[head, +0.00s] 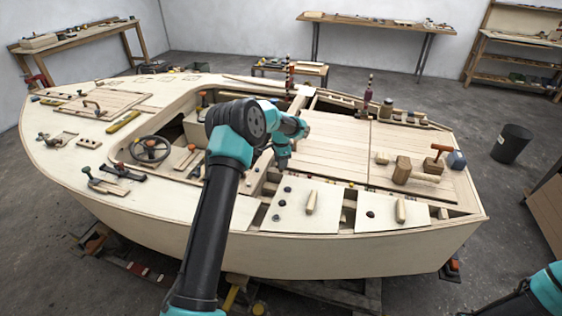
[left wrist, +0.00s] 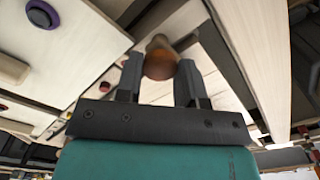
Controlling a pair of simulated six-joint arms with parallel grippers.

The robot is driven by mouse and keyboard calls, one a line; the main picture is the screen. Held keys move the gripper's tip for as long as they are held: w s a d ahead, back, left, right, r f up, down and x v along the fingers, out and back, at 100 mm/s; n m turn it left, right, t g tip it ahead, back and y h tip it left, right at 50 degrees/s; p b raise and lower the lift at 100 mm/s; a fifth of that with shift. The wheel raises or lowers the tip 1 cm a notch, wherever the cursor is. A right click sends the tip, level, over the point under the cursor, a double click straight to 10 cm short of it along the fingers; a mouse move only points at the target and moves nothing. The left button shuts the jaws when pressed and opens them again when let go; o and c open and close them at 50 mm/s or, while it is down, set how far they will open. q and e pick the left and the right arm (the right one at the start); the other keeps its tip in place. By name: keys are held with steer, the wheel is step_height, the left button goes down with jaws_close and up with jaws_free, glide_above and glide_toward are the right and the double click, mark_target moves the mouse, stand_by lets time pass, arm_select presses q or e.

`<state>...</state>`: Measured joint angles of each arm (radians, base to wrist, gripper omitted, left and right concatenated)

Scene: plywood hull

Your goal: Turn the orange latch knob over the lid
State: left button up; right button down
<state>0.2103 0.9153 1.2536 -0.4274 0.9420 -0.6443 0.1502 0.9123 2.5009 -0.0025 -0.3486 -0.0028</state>
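My left gripper (head: 283,160) points down over the middle of the hull, by the gap between the planked deck and the pale lid panels. In the left wrist view its two dark fingers (left wrist: 159,75) are apart. A brownish-orange round knob (left wrist: 160,64) shows between or just beyond the fingertips; I cannot tell whether they touch it. In the head view this knob is not clearly seen, as the gripper is in front of it. A pale lid panel (head: 300,220) with a wooden handle (head: 311,202) lies to the front right of the gripper. My right gripper is out of view.
A second panel (head: 388,222) lies to the right. A steering wheel (head: 149,149) is to the left.

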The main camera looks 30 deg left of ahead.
arm_select(q)
steer(key=o, duration=0.4)
steer(key=shift+o, duration=0.2)
steer(key=shift+r, duration=0.15)
step_height(320, 180, up, 17)
stand_by(0.4)
steer(key=shift+r, duration=0.15)
